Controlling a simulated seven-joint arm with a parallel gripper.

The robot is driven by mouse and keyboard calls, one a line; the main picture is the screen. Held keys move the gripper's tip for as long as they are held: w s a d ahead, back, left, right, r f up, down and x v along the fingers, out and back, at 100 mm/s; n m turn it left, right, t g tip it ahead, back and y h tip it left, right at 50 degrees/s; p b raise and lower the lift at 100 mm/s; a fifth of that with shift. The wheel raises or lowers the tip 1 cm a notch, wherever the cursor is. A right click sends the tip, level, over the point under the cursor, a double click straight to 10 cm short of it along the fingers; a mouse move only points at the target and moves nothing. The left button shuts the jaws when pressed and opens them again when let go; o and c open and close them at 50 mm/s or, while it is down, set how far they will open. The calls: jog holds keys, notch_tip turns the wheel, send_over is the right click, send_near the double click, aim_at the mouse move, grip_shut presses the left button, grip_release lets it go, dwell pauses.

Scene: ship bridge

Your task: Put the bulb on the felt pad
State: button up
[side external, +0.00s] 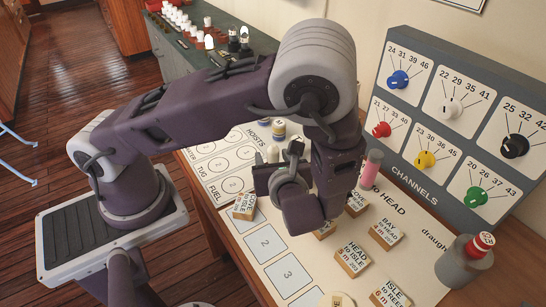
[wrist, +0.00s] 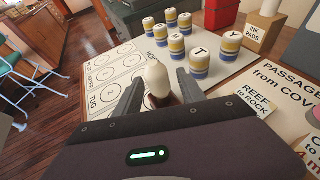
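In the wrist view, a white bulb (wrist: 157,77) with a reddish-brown base stands upright between and just beyond the fingertips of my gripper (wrist: 159,84). The fingers are spread, with a visible gap on both sides of the bulb. In the side external view, my gripper (side external: 281,170) is low over the table, and a small white shape beside it looks like the bulb (side external: 272,153). The bulb's lower end is partly hidden by the gripper. I cannot clearly pick out a felt pad in either view.
Several blue-and-yellow banded cylinders (wrist: 200,62) stand behind the bulb. Lettered wooden blocks (side external: 353,258) lie on the printed table. A grey channel panel (side external: 463,130) with coloured knobs stands at the back right, with a grey canister (side external: 462,266) near it. A pink cylinder (side external: 371,168) stands close to my wrist.

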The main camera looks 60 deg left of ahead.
jog(key=shift+d+r, duration=0.1)
jog(key=shift+r, duration=0.05)
jog(key=v, duration=1.1)
jog(key=s+a+r+n+h, duration=0.3)
jog(key=s+r+n+h, duration=0.2)
jog(key=r+n, duration=0.3)
jog(key=s+a+r+n+h, duration=0.2)
jog(key=s+r+n+h, duration=0.4)
jog(key=n, duration=0.8)
notch_tip(320, 180, up, 3)
jog(key=shift+a+t+h, duration=0.3)
jog(key=shift+a+h, duration=0.1)
jog(key=shift+h, duration=0.3)
